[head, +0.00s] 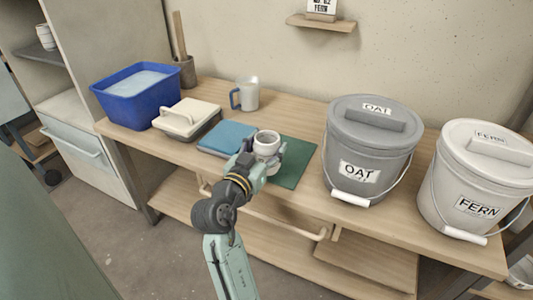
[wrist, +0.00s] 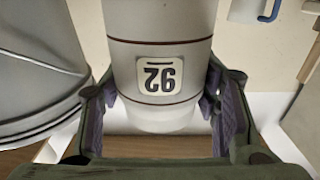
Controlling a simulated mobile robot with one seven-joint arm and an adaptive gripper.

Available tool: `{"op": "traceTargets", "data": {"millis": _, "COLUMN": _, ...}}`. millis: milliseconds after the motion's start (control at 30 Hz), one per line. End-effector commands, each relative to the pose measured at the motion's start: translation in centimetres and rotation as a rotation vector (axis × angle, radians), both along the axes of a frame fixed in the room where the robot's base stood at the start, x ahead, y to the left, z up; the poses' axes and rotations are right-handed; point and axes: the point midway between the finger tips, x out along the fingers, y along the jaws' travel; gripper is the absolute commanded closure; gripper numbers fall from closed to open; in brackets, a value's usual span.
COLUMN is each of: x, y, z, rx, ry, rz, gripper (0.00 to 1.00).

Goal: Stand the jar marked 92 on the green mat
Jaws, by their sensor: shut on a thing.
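The white jar (head: 266,144) is in my gripper, above or at the left part of the green mat (head: 297,163). In the wrist view the jar (wrist: 160,36) carries a label reading 92, seen upside down, and dark bands. My gripper (wrist: 160,108) is shut on the jar, with a purple-lined finger pad on each side of it. My gripper also shows in the head view (head: 262,163). It hides the jar's base, so I cannot tell whether the jar touches the mat.
A grey bucket marked OAT (head: 345,148) stands close on the right, with a white FERN bucket (head: 465,180) beyond. A mug (head: 249,94), a lidded box (head: 187,119) and a blue tub (head: 137,103) stand left and behind.

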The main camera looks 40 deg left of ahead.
Motion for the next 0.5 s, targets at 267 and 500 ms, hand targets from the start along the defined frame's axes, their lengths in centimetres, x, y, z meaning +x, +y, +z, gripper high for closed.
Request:
{"op": "traceTargets", "data": {"millis": 267, "x": -0.1, "y": 0.0, "z": -3.1, "rx": -0.002, "ry": 0.000, "rz": 0.001, "gripper": 0.84}}
{"op": "traceTargets", "data": {"millis": 500, "x": 0.0, "y": 0.0, "z": -3.2, "rx": -0.001, "ry": -0.001, "rz": 0.000, "gripper": 0.84}}
